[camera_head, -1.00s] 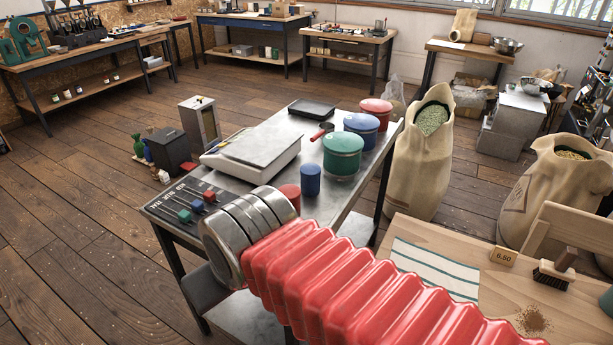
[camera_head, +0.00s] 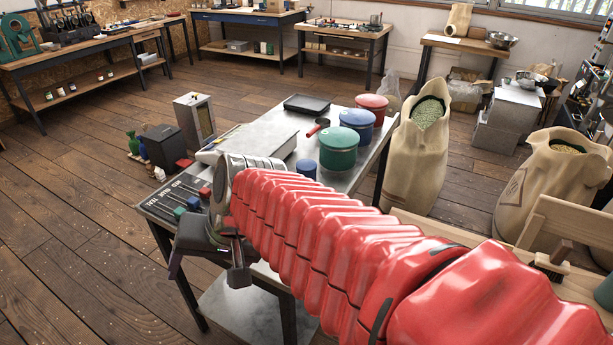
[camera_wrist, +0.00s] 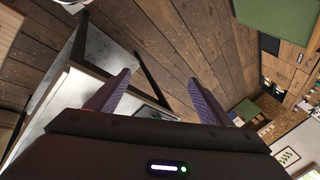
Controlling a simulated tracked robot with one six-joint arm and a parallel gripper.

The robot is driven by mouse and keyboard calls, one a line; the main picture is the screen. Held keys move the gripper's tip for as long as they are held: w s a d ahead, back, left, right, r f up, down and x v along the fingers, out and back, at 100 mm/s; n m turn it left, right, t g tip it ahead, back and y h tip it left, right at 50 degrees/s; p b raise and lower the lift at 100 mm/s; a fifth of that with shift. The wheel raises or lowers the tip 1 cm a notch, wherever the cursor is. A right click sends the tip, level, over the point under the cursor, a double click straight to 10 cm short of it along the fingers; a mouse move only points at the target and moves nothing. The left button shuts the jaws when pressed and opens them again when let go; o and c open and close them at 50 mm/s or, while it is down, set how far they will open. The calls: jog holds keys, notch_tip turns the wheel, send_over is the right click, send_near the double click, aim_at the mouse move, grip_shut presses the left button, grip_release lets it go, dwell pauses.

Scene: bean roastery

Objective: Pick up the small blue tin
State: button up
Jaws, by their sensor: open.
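The small blue tin (camera_head: 306,168) stands on the metal table (camera_head: 387,129) in the head view. My red arm hides its lower part. My gripper (camera_head: 225,262) hangs at the table's near left edge, to the left of the tin and nearer to me, with nothing seen in it. In the wrist view my gripper (camera_wrist: 158,85) shows two fingers spread apart and empty, over floorboards and a table frame. The tin does not show in the wrist view.
Larger green (camera_head: 339,150), blue (camera_head: 358,122) and red (camera_head: 371,106) tins stand behind the small tin. A scale (camera_head: 262,137) is to its left, partly covered by my arm. A board with coloured handles (camera_head: 178,200) lies at the table's left end.

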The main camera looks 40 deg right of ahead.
jog(key=w+d+f+m+t+y, duration=0.1)
jog(key=w+d+m+t+y, duration=0.1)
jog(key=w+d+m, duration=0.5)
jog(key=m+t+h, duration=0.7)
jog(key=m, duration=1.7)
send_near(312, 172)
jog(key=shift+w, duration=0.1)
jog(key=shift+w, duration=0.15)
jog(key=x, duration=0.7)
jog(key=shift+w+f, duration=0.25)
jog(key=shift+w+d+f, duration=0.1)
jog(key=shift+w+f, duration=0.05)
jog(key=shift+w, duration=0.15)
jog(key=shift+w, duration=0.1)
